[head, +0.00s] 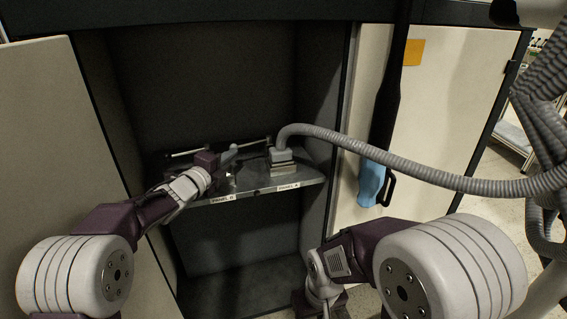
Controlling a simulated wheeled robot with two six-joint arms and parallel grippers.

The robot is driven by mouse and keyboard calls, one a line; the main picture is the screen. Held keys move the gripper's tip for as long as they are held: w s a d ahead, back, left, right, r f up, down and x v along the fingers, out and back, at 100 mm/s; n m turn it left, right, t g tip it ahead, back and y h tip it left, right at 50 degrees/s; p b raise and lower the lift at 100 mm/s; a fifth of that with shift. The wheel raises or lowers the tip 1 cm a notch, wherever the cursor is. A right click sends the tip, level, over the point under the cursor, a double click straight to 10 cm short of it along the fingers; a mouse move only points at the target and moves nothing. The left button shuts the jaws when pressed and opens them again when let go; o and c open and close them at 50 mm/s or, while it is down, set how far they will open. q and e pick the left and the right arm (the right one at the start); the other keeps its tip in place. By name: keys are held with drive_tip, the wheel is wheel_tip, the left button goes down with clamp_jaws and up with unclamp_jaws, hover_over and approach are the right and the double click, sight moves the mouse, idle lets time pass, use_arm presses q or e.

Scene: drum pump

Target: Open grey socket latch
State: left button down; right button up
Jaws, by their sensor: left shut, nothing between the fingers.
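A grey connector (282,155) with a thick ribbed hose sits on a metal block on the cabinet shelf, above the label PANEL A. My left gripper (230,172) is at the shelf above the label PANEL B, to the left of the connector and apart from it. It is shut with nothing held. A small grey part (229,155) shows just beside it, partly hidden. I cannot make out clearly which part is the latch. My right gripper (326,300) hangs low at the bottom of the view, away from the shelf; its fingers are not clear.
The metal shelf (312,178) lies inside a dark open cabinet with a door (60,140) at the left. The grey hose (440,180) arches right across the front. A blue-and-black handled thing (371,183) hangs on the right panel.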

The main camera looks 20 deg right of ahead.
idle(0.3)
use_arm(q)
drive_tip(key=v, duration=0.9)
drive_tip(key=shift+p, duration=0.35)
drive_tip(key=shift+f, duration=0.1)
